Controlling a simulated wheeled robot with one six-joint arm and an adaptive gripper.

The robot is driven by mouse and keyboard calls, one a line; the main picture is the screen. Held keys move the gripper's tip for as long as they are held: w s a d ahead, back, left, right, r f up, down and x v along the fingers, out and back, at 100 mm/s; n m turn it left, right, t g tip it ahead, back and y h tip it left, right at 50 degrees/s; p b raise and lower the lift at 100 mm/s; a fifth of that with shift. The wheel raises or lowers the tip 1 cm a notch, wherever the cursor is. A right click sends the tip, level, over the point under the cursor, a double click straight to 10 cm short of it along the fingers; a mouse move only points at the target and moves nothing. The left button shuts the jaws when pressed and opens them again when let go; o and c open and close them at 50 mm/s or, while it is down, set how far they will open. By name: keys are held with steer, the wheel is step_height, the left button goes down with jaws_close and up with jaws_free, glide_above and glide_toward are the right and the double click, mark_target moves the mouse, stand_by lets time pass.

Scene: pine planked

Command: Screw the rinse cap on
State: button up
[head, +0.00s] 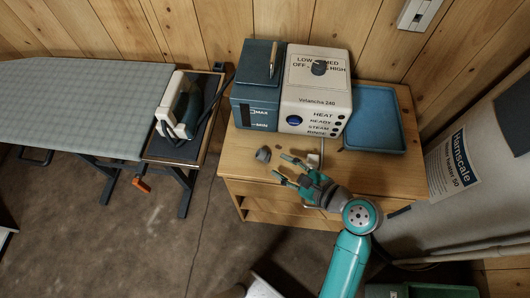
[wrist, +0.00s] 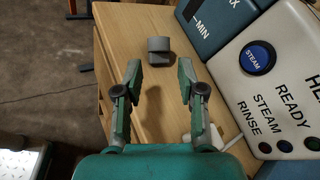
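A small grey cap-like piece (head: 263,154), which looks like the rinse cap, sits on the wooden cabinet top near its front left edge. In the wrist view the grey piece (wrist: 160,48) lies just beyond the fingertips, roughly centred between them. My gripper (head: 283,167) is open and empty, to the right of the piece and apart from it; its two fingers (wrist: 160,78) are spread in the wrist view. The steam station (head: 317,91) stands behind, with a RINSE label low on its front. I cannot make out the rinse opening clearly.
A blue tray (head: 374,118) sits right of the station. The cabinet's front left edge is close to the grey piece.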

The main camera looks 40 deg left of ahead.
mark_target(264, 156)
steer(key=shift+x, duration=3.6)
steer(key=shift+s, duration=0.1)
steer(key=c, duration=0.6)
steer(key=shift+c, duration=0.2)
